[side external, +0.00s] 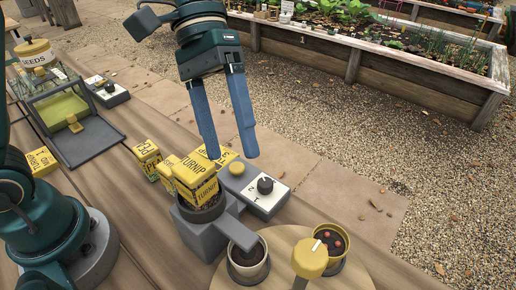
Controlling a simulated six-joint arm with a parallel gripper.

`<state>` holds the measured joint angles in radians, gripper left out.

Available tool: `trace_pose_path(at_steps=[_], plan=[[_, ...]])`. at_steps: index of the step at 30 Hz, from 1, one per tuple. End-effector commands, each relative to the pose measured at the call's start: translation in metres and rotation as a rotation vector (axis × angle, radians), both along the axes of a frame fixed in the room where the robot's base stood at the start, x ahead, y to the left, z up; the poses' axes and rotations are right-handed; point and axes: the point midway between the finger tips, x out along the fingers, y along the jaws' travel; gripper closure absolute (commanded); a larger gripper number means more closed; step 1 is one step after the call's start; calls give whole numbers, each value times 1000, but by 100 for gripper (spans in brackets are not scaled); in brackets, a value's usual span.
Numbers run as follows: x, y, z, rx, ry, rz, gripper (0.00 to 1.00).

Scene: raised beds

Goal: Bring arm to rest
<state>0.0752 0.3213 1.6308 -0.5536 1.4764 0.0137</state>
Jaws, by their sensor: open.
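My gripper (233,155) hangs above the wooden table (142,228), pointing down with its two blue fingers apart. It is open and nothing is between the fingers. Its tips are above and behind a grey holder (192,231) that holds a yellow turnip packet (196,170). A gap seems to show between the fingers and the packet, though the exact distance is hard to tell from this view.
Small yellow packets (147,155) stand left of the holder. A grey box with a dark knob (265,186) lies to the right. Two pots (248,262) and a yellow knob (310,259) are at the front. A clear-lidded case (90,143) and a seeds jar (36,54) are at left.

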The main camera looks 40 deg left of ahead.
Motion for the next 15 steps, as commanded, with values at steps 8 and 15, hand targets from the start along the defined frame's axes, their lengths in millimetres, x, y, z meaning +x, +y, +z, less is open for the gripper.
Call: trace_pose_path(at_steps=[8,15], plan=[[-14,50,9,189,-320,-30,26],[-28,95,14,381,-584,-76,26]])
